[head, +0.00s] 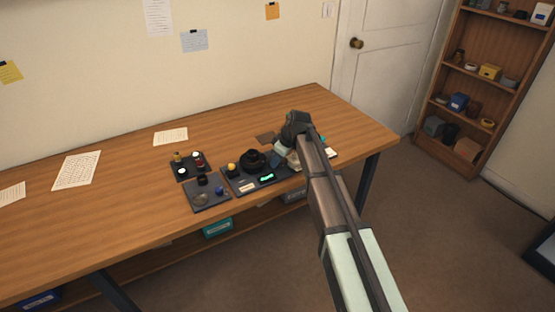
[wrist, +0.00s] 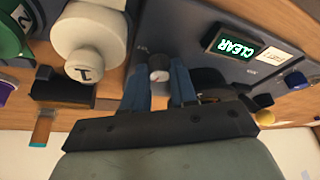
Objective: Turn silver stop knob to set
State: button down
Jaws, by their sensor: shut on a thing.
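The silver stop knob (wrist: 159,67) shows in the wrist view as a small pale round top on the dark blue-grey panel (wrist: 180,35). The blue fingers of my gripper (wrist: 159,78) stand on either side of it and are shut on it. Small markings beside the knob are too small to read, so its setting cannot be told. A display (wrist: 235,46) on the panel reads "CLEAR" in green. In the head view my arm and gripper (head: 292,145) cover the knob at the right part of the dark work tray (head: 235,184).
A white cylinder (wrist: 90,40) marked 1 stands close to my fingers, with a green one (wrist: 12,40) beyond it. A black round part (head: 253,159) sits on the work tray. Small trays (head: 208,205) with parts lie left. The table's left side holds only papers.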

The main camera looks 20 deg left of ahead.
jog(key=m+t, duration=0.1)
jog(key=m, duration=0.2)
jog(key=m+t+h, duration=0.1)
jog(key=m, duration=0.3)
jog(key=shift+s+a+h, duration=0.15)
jog(key=shift+s+h, duration=0.05)
jog(key=shift+h, duration=0.1)
jog(key=m+h, duration=0.1)
jog(key=m, duration=0.2)
jog(key=m+t+h, duration=0.1)
jog(key=m, duration=0.2)
jog(key=shift+a, duration=0.1)
jog(key=shift+m, duration=0.3)
jog(key=c, duration=1)
grip_release()
jog(key=shift+o, duration=0.6)
jog(key=shift+a, duration=0.15)
